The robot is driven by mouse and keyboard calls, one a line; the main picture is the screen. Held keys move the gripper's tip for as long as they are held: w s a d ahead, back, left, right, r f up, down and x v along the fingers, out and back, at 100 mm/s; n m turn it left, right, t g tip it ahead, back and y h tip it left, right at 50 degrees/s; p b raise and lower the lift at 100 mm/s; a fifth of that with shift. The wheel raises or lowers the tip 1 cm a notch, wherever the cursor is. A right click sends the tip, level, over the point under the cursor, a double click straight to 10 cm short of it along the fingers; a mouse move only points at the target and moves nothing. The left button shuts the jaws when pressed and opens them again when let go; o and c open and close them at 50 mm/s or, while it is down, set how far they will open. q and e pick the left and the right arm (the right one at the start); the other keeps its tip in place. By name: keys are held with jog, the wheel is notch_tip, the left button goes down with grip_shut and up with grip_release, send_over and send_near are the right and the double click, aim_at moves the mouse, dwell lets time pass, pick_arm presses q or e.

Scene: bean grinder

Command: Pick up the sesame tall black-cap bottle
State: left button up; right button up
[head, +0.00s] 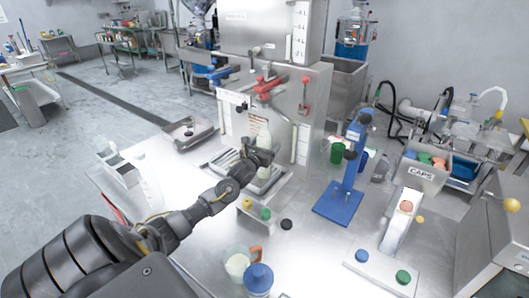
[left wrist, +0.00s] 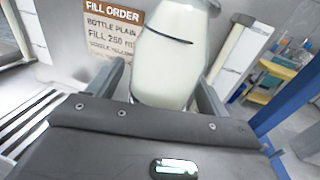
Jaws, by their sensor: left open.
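A pale bottle (head: 264,136) stands upright at the filling station in the head view, partly hidden by my left gripper (head: 258,157). In the left wrist view the bottle (left wrist: 165,62) is clear with milky contents and a thin dark line around it. Its top is cut off there, so I cannot tell its cap, and no sesame label shows. My left gripper (left wrist: 155,85) is open, with one finger on each side of the bottle's lower part. I cannot tell whether either finger touches it. My right gripper is not in view.
A steel filling machine (head: 308,85) rises behind the bottle. A blue stand (head: 336,204), a caps bin (head: 424,173) and a capping lever (head: 398,222) stand to the right. A jug (head: 237,264) and a blue-lidded container (head: 259,283) are in front. A fill-order sign (left wrist: 110,30) hangs behind.

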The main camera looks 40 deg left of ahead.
pick_arm(q)
jog(key=shift+w, duration=0.25)
jog(key=shift+c, duration=0.3)
jog(key=shift+a, duration=0.1)
jog(key=c, duration=1.4)
jog(key=shift+r, duration=0.1)
jog(key=shift+c, duration=0.8)
